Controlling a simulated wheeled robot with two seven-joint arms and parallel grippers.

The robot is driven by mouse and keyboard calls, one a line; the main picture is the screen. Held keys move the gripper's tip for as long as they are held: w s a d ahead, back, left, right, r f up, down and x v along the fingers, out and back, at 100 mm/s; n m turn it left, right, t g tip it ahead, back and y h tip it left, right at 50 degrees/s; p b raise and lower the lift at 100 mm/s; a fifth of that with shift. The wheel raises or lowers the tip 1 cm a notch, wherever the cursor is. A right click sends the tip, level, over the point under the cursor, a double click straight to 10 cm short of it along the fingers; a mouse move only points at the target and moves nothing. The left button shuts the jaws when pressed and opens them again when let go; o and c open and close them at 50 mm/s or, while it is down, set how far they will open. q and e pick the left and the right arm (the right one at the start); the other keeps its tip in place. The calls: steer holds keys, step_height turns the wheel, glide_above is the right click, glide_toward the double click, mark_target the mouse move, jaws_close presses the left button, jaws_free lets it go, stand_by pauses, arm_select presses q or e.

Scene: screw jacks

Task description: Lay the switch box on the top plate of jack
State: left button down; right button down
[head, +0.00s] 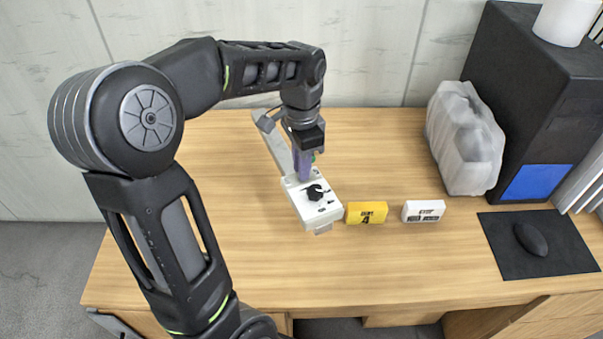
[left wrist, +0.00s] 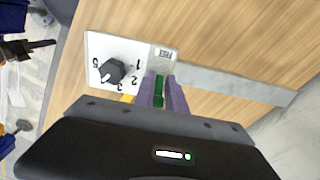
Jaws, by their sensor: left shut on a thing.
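A white box with a black knob (head: 315,192) is on the desk, left of a yellow block. In the left wrist view this white box (left wrist: 98,47) shows numbers around its knob and a "FREE" label. A long grey bar (left wrist: 225,84) runs from it toward the wall. My left gripper (head: 303,172) points down at the far end of the box. In the left wrist view its purple fingers (left wrist: 161,94) are shut on a narrow green piece (left wrist: 159,91) beside the label. I cannot tell for sure which thing is the switch box or the jack's top plate. My right gripper is not seen.
The yellow block (head: 366,213) and a white block marked "STOP" (head: 424,211) lie right of the box. A wrapped pale bundle (head: 464,140), a black cabinet (head: 530,90) and a mouse (head: 530,238) on a dark mat (head: 565,255) are at the right. The desk front is clear.

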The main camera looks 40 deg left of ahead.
arm_select(q)
steer(key=shift+w+r, duration=0.1)
steer(key=shift+w, duration=0.05)
stand_by(0.5)
steer(key=w+d+n, duration=0.5)
steer(key=w+d, duration=0.9)
steer(key=d, duration=0.2)
steer(key=shift+w+d+f, duration=0.15)
steer(key=shift+w+f, duration=0.25)
